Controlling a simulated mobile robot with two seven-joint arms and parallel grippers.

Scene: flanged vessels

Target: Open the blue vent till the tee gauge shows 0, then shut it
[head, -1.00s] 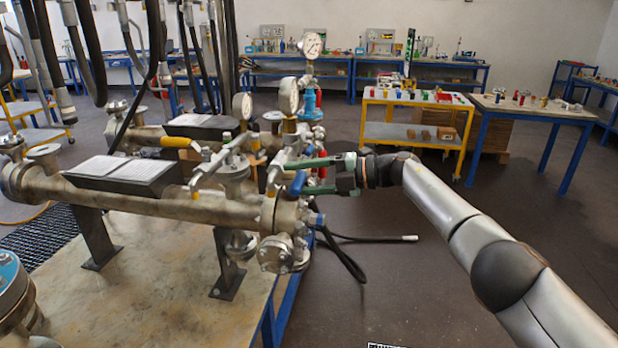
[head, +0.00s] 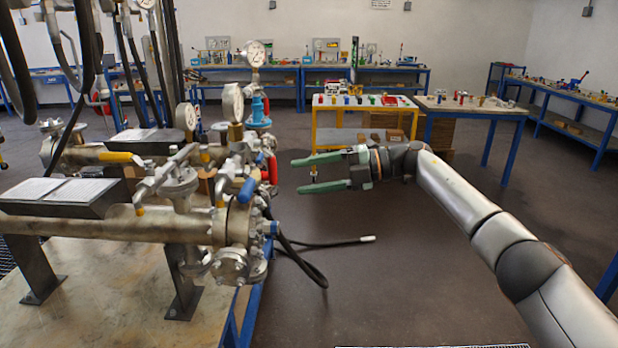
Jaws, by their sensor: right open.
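The blue vent handle (head: 248,190) sits at the right end of the near steel vessel (head: 110,228), tilted, its upper end to the right. A red handle (head: 272,168) is just behind it. A round gauge (head: 232,103) stands above these valves, another gauge (head: 186,117) is to its left, and a third gauge (head: 255,53) tops a blue fitting behind. I cannot tell which is the tee gauge, and the needles are too small to read. My right gripper (head: 297,176) is open and empty, its green fingers pointing left, apart from the handles. My left gripper is out of view.
A yellow-handled lever (head: 115,157) and pale levers sit on the pipework. A black hose (head: 310,268) trails from the vessel's end over the floor. A yellow cart (head: 322,130) and blue-legged benches stand behind. Floor right of the vessels is open.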

